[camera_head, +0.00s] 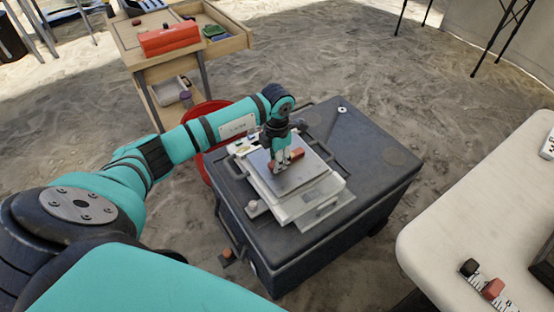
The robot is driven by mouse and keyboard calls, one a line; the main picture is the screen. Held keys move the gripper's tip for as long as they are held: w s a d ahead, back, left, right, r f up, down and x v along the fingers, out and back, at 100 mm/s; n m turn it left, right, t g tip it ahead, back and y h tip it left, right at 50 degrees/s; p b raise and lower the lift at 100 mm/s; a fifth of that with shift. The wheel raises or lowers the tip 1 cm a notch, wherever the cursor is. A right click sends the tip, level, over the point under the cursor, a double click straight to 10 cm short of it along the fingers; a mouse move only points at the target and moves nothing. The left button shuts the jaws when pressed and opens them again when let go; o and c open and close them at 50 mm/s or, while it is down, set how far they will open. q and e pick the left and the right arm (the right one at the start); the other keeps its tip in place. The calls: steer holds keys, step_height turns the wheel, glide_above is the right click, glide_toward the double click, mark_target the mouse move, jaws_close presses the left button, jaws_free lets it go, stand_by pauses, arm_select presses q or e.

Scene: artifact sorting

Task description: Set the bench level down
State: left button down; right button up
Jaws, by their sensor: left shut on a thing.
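My left gripper (281,158) reaches in from the left and points down over the grey plate of a pale scale-like device (315,190). It is shut on a small red bar (297,154), which seems to be the bench level. The bar sticks out on both sides of the fingers, and its middle is hidden by them. The bar is at or just above the plate; I cannot tell whether it touches. The device sits on a large dark case (375,150). My right gripper is not in view.
A white table (440,235) at right holds black and red blocks on a scale strip (493,289). A wooden cart (135,50) at the back carries a red box (169,39). A red round thing (205,112) stands behind my arm. The case's right part is mostly clear.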

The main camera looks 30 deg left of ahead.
arm_select(q)
steer(key=shift+f, duration=0.1)
steer(key=c, duration=1.1)
jaws_free()
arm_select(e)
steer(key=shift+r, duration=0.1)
arm_select(q)
steer(key=shift+r, duration=0.4)
step_height(320, 180, up, 12)
steer(key=shift+f+p, duration=0.25)
steer(key=shift+p, duration=0.85)
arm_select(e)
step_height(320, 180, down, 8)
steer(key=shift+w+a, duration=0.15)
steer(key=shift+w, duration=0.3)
